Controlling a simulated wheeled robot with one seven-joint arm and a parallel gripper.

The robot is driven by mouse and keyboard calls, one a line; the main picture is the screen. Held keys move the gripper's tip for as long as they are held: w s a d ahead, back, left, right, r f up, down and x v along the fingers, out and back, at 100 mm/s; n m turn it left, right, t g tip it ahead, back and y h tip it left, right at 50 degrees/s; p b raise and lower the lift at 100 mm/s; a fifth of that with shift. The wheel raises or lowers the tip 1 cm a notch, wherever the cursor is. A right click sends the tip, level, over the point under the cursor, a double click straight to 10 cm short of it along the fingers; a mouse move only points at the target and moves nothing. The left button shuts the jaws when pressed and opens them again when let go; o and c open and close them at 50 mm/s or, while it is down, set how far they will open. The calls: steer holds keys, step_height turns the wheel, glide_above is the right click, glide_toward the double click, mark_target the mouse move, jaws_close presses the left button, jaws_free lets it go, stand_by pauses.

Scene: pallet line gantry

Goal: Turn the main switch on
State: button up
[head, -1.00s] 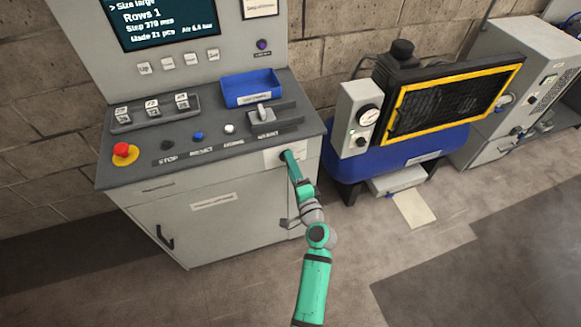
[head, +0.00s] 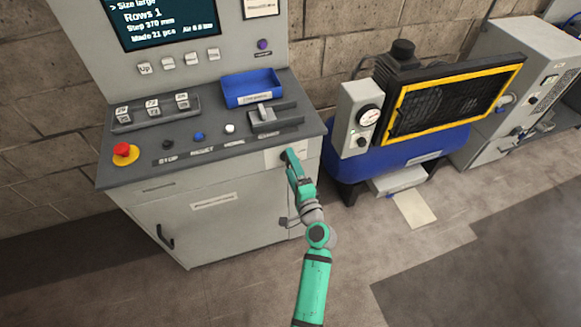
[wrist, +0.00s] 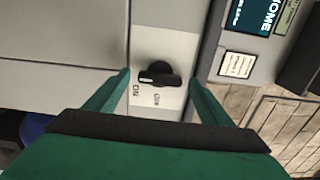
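The main switch (wrist: 158,76) is a black rotary knob on a white plate (wrist: 172,46) marked ON and OFF, seen in the wrist view. Its handle lies roughly level in that picture, with a white mark at its left end, close to the ON lettering. My gripper (wrist: 160,77) is open, one finger on each side of the knob, with clear gaps between. In the head view my gripper (head: 289,156) is at the upper right front of the grey cabinet (head: 215,225) and hides the knob. Whether the fingertips reach the knob's depth cannot be told.
A red stop button (head: 121,149) and a row of small buttons sit on the console top. A blue tray (head: 252,88) stands behind a grey lever (head: 264,112). A blue compressor (head: 400,153) with a yellow-framed guard stands to the right. Open floor lies in front.

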steer(key=v, duration=1)
steer(key=shift+s+d, duration=0.15)
steer(key=shift+s, duration=0.25)
